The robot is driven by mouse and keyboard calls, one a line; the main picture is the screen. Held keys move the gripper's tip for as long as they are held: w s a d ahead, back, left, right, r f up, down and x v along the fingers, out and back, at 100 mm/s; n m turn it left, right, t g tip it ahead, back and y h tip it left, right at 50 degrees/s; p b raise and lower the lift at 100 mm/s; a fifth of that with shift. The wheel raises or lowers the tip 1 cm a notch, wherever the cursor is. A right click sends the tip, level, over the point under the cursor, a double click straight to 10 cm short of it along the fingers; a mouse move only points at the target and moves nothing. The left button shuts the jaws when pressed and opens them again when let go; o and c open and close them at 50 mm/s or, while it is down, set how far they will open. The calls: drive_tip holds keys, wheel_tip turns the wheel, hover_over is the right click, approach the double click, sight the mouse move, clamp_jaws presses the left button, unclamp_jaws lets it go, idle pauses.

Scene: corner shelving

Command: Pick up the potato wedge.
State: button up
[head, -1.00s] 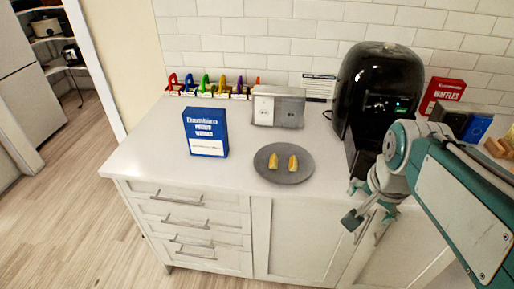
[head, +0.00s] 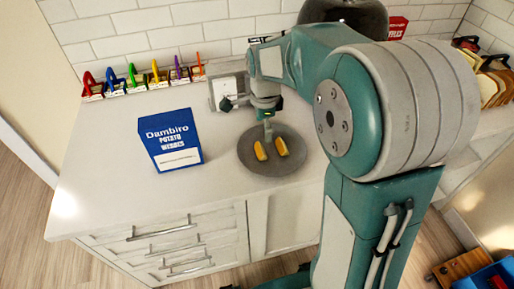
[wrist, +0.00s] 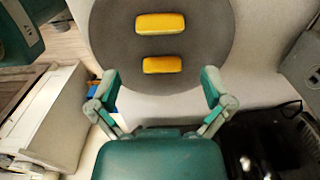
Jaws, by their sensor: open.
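Two yellow potato wedges lie apart on a round dark grey plate (head: 272,169) on the white counter. In the head view one is the left wedge (head: 261,151) and the other the right wedge (head: 281,146). The wrist view shows them as a nearer wedge (wrist: 163,65) and a farther wedge (wrist: 160,23), both on the plate (wrist: 108,35). My gripper (wrist: 160,82) is open and empty, its fingers spread on either side of the nearer wedge's line, short of it in the picture. In the head view my gripper (head: 249,118) hangs over the plate's back edge.
A blue potato wedges box (head: 172,141) stands left of the plate. A grey appliance (head: 224,92) stands behind my gripper. A row of coloured items (head: 143,79) lines the wall. A black appliance (wrist: 270,135) is at the wrist view's lower right. The counter's front left is clear.

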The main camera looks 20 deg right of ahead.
sight(259, 149)
drive_tip(key=f, duration=0.1)
drive_tip(key=a+f, duration=0.1)
drive_tip(key=f, duration=0.1)
wheel_tip(259, 149, down, 5)
drive_tip(key=shift+r, duration=0.1)
drive_tip(key=shift+a, duration=0.1)
drive_tip(key=c, duration=0.6)
